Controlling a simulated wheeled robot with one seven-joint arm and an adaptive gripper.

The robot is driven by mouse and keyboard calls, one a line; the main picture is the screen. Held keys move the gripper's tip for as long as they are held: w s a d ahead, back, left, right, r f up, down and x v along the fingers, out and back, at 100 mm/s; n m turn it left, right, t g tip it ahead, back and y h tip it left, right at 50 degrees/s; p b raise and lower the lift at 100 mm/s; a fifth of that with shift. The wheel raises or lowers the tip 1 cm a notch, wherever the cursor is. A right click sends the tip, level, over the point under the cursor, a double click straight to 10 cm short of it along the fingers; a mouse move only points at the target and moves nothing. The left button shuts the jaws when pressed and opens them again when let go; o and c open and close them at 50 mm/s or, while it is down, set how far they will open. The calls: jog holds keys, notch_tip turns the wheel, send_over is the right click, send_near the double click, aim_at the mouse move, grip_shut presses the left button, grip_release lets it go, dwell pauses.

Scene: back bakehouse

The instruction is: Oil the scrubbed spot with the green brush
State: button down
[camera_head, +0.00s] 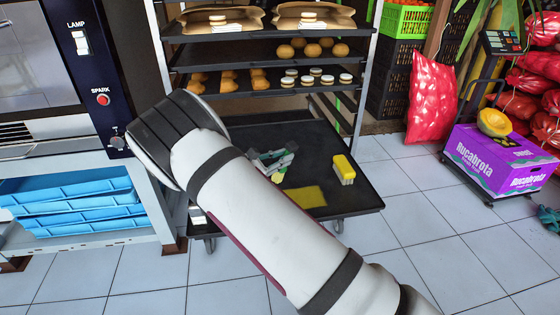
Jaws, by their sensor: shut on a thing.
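My gripper (279,161) is low over the black bottom shelf (330,134) of the rack. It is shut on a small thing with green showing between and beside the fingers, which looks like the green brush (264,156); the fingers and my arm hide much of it. A small yellow-green patch (278,177) shows just below the fingertips; I cannot tell what it is. A flat yellow spot (306,197) lies on the shelf near its front edge, right of and below my gripper. A yellow brush (344,168) with pale bristles stands to the right on the same shelf.
Above, rack shelves hold buns (312,50), pastries and paper bags (313,16). An oven (58,60) with blue trays (70,208) stands left. A purple box (497,160) and red sacks (432,98) stand right. Tiled floor in front is clear.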

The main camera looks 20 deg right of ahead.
aim_at(285, 147)
jog(key=shift+r+p, duration=0.95)
jog(key=shift+r, duration=0.7)
